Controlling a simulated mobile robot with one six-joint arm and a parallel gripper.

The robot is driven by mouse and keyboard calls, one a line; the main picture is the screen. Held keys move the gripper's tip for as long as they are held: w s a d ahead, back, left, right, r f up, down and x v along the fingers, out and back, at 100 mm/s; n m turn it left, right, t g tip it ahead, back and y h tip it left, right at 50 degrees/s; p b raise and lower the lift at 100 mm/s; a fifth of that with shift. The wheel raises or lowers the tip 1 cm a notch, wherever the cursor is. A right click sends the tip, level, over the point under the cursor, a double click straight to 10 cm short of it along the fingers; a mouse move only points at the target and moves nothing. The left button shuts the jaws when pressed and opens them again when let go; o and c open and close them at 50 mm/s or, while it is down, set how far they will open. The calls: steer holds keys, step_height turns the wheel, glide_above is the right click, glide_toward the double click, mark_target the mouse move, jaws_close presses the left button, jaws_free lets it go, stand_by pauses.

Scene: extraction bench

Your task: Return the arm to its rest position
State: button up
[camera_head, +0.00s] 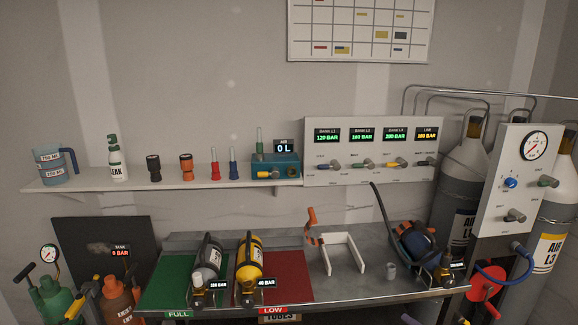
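My arm and gripper do not show in the head view, so I cannot see their pose or whether the gripper is open. The steel bench (345,291) stands across the lower middle. On it, a grey cylinder (210,258) lies on the green FULL mat (165,283), and a yellow cylinder (249,258) lies on the red LOW mat (292,288).
A white cradle (343,240) and a dark harness with a cylinder (418,246) are on the bench. A shelf (215,183) holds bottles and torches. The bank panel (370,172) and large gas cylinders (462,185) stand right. Green and orange tanks (122,297) stand lower left.

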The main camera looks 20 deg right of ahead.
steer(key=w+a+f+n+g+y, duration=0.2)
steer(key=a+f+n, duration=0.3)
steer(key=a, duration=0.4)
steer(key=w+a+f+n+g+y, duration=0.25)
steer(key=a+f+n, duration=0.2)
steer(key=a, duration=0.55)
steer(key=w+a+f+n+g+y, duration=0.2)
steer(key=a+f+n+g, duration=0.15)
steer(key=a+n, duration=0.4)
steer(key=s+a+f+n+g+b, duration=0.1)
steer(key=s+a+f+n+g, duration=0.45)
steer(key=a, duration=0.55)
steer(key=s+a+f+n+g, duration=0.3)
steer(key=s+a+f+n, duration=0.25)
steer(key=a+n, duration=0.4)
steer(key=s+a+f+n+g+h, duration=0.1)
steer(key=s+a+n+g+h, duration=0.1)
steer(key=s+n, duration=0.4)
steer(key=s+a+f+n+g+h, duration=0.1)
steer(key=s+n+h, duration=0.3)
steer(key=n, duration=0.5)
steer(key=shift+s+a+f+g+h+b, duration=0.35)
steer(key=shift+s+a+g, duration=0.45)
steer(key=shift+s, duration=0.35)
